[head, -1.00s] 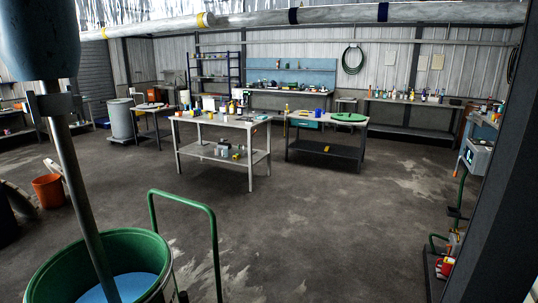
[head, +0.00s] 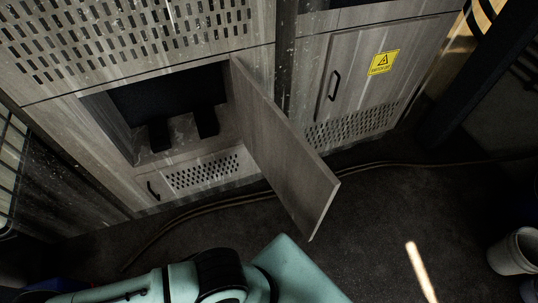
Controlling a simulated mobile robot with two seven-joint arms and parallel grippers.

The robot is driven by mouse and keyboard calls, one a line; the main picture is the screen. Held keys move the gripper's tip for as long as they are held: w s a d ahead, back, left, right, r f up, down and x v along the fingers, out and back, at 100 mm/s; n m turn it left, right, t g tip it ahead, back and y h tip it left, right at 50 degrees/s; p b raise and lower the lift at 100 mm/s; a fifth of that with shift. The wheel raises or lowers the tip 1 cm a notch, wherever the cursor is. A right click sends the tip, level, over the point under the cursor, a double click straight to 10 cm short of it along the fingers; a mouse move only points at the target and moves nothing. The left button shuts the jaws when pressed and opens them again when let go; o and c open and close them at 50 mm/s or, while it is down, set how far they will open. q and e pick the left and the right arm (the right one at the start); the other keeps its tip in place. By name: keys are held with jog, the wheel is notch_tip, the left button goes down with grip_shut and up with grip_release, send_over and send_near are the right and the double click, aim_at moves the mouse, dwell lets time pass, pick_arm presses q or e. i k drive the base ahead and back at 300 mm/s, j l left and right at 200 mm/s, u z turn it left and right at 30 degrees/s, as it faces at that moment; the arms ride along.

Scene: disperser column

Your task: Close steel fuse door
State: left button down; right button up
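The steel fuse door (head: 285,150) is a grey panel hinged on the right side of a cabinet opening and swung outward toward me. It stands wide open. The fuse compartment (head: 165,110) behind it is dark inside, with two dark blocks low in it. A teal arm of mine (head: 180,283) lies across the bottom of the head view, below and in front of the door and apart from it. Neither gripper shows in the view.
A closed cabinet door (head: 372,75) with a black handle and yellow warning sign (head: 384,62) is at right. Cables (head: 210,208) run along the floor by the cabinet. A grey bucket (head: 515,252) stands at far right. The dark floor between is mostly clear.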

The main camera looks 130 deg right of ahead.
aim_at(304, 184)
jog(key=k+j+z, duration=0.3)
jog(key=z, duration=0.15)
jog(key=k+j+z, duration=0.3)
jog(key=z, duration=0.15)
jog(key=k, duration=0.05)
